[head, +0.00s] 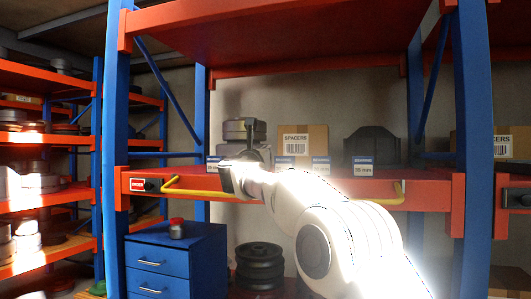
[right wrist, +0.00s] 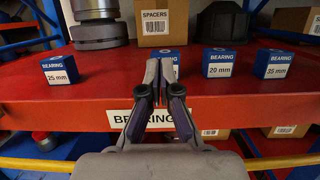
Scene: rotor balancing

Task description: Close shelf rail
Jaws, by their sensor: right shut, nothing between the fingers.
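The yellow shelf rail (head: 205,193) runs along the front of the red shelf (head: 435,185), at the height of its front edge. Its left end is near a dark latch (head: 150,185). My right arm hides its middle. The rail also shows low in the right wrist view (right wrist: 285,162), on both sides of the gripper body. My right gripper (right wrist: 160,68) is shut and empty, with its fingertips over the shelf front, before a blue bearing box. In the head view my right gripper (head: 246,150) is near the left half of the shelf. My left gripper is not in view.
Bearing boxes (right wrist: 220,63), a spacers carton (right wrist: 160,25) and a grey stacked part (right wrist: 94,30) stand on the shelf. Below are a blue drawer cabinet (head: 160,265) with a red-topped item (head: 176,229) and dark stacked discs (head: 260,265). Blue uprights (head: 118,120) flank the bay.

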